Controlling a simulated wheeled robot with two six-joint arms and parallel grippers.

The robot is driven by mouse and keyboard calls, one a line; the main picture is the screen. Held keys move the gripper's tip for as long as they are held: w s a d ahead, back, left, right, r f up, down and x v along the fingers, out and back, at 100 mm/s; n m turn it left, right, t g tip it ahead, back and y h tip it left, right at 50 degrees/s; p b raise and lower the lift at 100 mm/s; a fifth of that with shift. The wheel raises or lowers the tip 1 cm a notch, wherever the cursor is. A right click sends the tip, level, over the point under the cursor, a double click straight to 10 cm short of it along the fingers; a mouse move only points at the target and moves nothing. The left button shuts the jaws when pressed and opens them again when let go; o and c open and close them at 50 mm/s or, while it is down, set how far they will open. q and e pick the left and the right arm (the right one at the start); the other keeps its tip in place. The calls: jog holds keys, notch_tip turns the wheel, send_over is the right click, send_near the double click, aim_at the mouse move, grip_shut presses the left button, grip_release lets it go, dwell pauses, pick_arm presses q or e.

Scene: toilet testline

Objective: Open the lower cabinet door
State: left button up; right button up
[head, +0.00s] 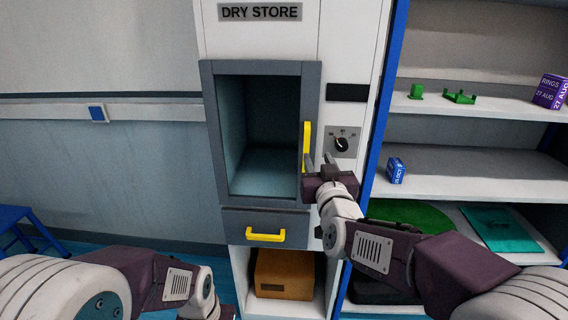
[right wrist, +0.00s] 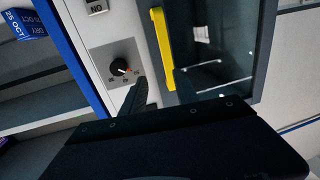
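The dry store cabinet (head: 350,50) stands in the middle of the head view. Its grey-framed door (head: 212,130) has a glass-like pane and looks shut. A vertical yellow handle (head: 306,147) is on the door's right side, and it also shows in the right wrist view (right wrist: 163,45). My right gripper (head: 319,162) is open and empty just in front of the handle's lower end. In the right wrist view the handle lies ahead, between the two fingertips (right wrist: 161,88), apart from them as far as I can tell. My left arm is low at the left; its fingers are hidden below the frame.
A drawer with a yellow handle (head: 265,236) is under the door. Below it a brown box (head: 284,275) sits in an open bay. A black knob (head: 342,144) is right of the door. Blue-edged shelves (head: 470,165) stand close on the right; a blue stool (head: 20,225) is left.

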jog(key=shift+y, duration=0.3)
jog(key=w+a, duration=0.1)
jog(key=w, duration=0.1)
jog(key=w+a+f, duration=0.1)
jog(key=w, duration=0.4)
jog(key=shift+w+a+f, duration=0.3)
jog(key=shift+w+a, duration=0.05)
jog(key=shift+a, duration=0.05)
grip_shut()
dwell(0.9)
